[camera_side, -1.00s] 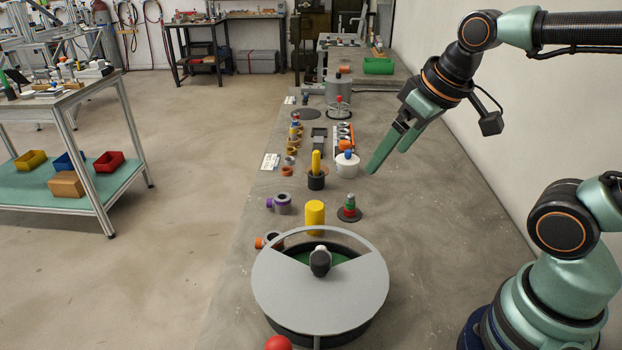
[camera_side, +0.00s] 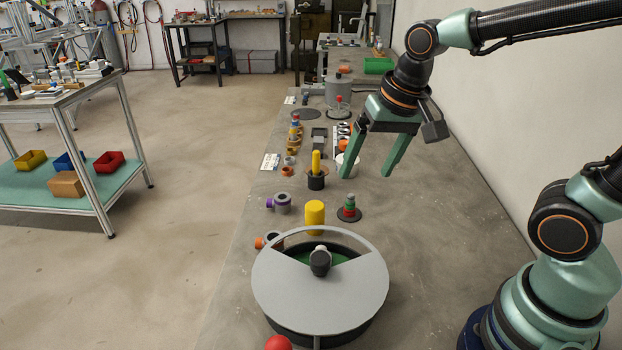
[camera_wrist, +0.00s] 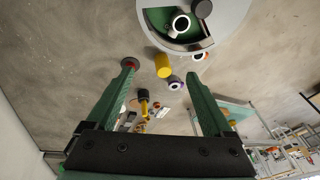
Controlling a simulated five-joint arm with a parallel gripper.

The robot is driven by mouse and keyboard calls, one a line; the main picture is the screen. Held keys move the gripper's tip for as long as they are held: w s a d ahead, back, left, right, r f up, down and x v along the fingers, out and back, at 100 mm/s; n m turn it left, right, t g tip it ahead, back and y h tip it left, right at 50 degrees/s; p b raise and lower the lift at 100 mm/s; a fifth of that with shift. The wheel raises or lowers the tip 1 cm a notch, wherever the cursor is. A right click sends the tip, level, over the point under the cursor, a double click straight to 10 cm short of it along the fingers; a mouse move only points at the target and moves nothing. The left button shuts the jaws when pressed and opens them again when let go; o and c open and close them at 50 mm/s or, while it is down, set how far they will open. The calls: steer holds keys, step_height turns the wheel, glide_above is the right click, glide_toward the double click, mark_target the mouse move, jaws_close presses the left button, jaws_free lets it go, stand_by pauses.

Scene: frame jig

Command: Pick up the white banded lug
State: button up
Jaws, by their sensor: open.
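What looks like the white banded lug (camera_wrist: 181,22), a short ring-like piece with a white rim, sits on the green floor in the open sector of a round grey-lidded drum (camera_wrist: 228,32). In the side view only a pale bit of it (camera_side: 321,247) shows behind the dark knob of the drum (camera_side: 276,291). My gripper (camera_side: 367,172) is open and empty, above the bench and farther back than the drum. In the wrist view its two green fingers (camera_wrist: 161,71) are spread wide, with the drum beyond their tips.
A yellow cylinder (camera_side: 315,214) and a red-green stack on a dark disc (camera_side: 349,209) stand between my gripper and the drum. A purple-banded lug (camera_side: 280,203) and an orange-banded lug (camera_side: 269,241) lie to the left. The bench right of the drum is clear.

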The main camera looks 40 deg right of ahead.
steer(key=w+a+f+m+g, duration=0.1)
steer(key=a+f+m, duration=0.1)
steer(key=f, duration=0.3)
steer(key=w+a+f+m+g, duration=0.1)
steer(key=a+f+m, duration=0.1)
steer(key=f, duration=0.3)
steer(key=w+a+f+m+g, duration=0.1)
steer(key=a+f+m, duration=0.1)
steer(key=f+m, duration=0.2)
steer(key=shift+w+f, duration=0.35)
steer(key=shift+f, duration=0.1)
steer(key=shift+w+a+f, duration=0.1)
steer(key=shift+w+f, duration=0.05)
steer(key=shift+f, duration=1.25)
steer(key=shift+w+a+f, duration=0.1)
steer(key=shift+f, duration=1.25)
jaws_close()
